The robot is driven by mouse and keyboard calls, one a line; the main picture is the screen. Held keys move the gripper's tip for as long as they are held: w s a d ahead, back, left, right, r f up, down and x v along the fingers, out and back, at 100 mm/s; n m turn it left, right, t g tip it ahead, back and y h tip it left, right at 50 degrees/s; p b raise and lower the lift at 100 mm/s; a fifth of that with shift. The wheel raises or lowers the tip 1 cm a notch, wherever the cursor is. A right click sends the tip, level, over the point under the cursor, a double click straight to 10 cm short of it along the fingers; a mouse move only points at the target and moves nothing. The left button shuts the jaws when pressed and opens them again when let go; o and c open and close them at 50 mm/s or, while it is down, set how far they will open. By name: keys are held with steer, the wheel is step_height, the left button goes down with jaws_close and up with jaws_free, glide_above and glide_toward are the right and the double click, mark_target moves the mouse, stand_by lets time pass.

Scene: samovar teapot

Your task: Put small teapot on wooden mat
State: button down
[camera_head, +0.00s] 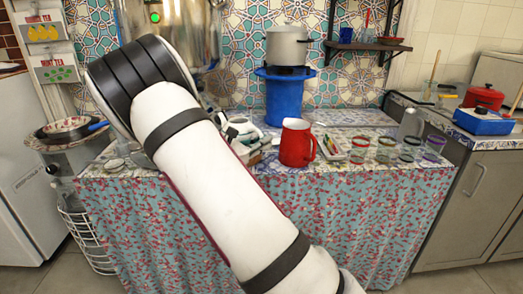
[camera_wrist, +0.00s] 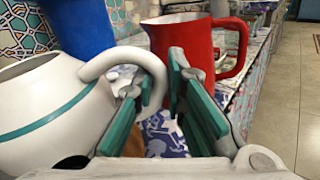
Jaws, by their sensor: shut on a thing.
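The small teapot (camera_wrist: 50,110) is white with a teal stripe and fills the left of the wrist view. Its curved white handle (camera_wrist: 152,66) reaches between the fingers of my gripper (camera_wrist: 160,78), which is shut on it. In the head view the teapot (camera_head: 242,128) shows partly past my arm, over the patterned table; my gripper is mostly hidden there. Whether the teapot touches the table is unclear. I cannot make out the wooden mat with certainty; my arm covers part of the table.
A red jug (camera_head: 297,143) stands close to the right of the teapot, also near my fingers in the wrist view (camera_wrist: 196,45). A blue stand (camera_head: 284,97) with a metal pot (camera_head: 287,46) is behind. Several glasses (camera_head: 387,149) line the table's right side.

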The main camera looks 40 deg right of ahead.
step_height(320, 180, down, 2)
steer(key=shift+f, duration=0.1)
steer(key=c, duration=1.6)
jaws_free()
steer(key=shift+c, duration=0.2)
